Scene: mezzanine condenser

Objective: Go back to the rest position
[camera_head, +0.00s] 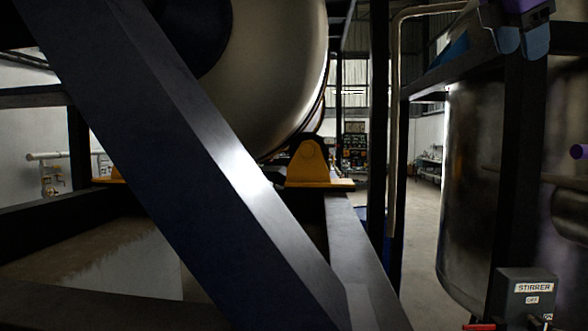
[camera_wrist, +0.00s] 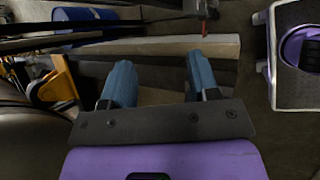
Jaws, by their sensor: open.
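My gripper (camera_head: 522,44) is at the upper right of the head view, raised in front of the upright steel tank. Its two blue fingers are apart with nothing between them. In the wrist view my gripper (camera_wrist: 158,72) also shows open and empty, with a pale beam (camera_wrist: 140,47) behind the fingertips. No separate object is held. Much of my arm is outside the head view.
A dark diagonal beam (camera_head: 200,150) crosses the left half. Behind it are a large rounded vessel (camera_head: 270,75) and a yellow bracket (camera_head: 308,165). The steel tank (camera_head: 465,190) and a STIRRER box (camera_head: 527,290) stand right. Open floor (camera_head: 420,220) shows between.

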